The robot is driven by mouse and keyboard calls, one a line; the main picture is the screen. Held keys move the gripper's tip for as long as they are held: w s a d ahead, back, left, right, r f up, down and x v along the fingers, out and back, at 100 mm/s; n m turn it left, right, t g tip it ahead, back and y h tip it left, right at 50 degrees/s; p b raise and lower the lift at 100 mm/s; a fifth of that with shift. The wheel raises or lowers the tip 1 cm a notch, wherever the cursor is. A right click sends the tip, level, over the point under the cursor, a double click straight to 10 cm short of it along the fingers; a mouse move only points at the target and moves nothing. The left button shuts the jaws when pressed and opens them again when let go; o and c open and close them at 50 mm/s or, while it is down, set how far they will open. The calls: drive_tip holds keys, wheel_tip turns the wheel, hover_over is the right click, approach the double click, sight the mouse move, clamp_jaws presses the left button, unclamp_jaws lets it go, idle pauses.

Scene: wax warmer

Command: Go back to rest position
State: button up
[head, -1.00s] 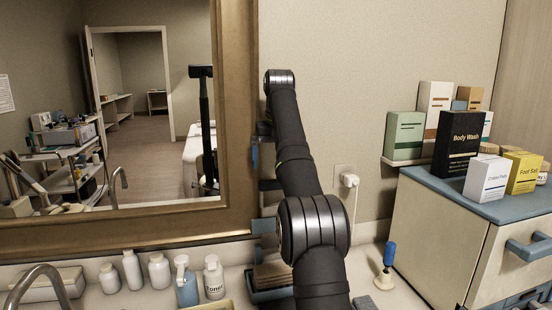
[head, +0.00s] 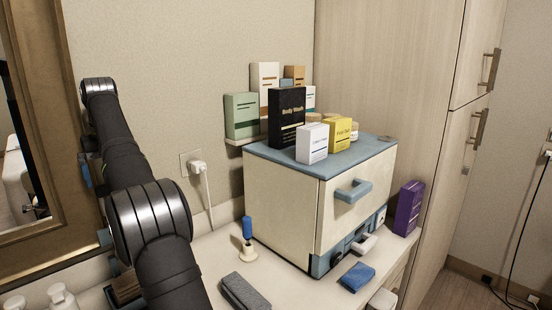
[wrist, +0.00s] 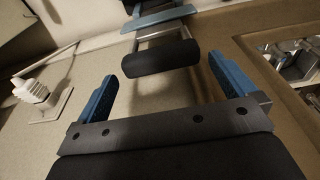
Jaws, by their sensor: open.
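My gripper (wrist: 161,70) shows in the wrist view with its two blue fingers spread wide apart and nothing clasped. A dark padded roller (wrist: 160,58) on a metal frame appears between the fingertips in the picture; it looks beyond them, though the exact gap is unclear. In the head view my arm rises on the left, along the wall beside the mirror frame. The gripper itself cannot be made out clearly there.
A cream cabinet (head: 285,210) with a blue top carries several product boxes, including a black Body Wash box (head: 287,118). A blue-handled tool (head: 247,229) stands upright in front. A plug (head: 196,168) sits in the wall socket. A purple box (head: 408,208) stands right.

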wheel_tip(320, 180, down, 3)
drive_tip(key=shift+w+a, duration=0.1)
drive_tip(key=shift+w, duration=0.05)
drive_tip(key=shift+f, duration=0.15)
idle(0.4)
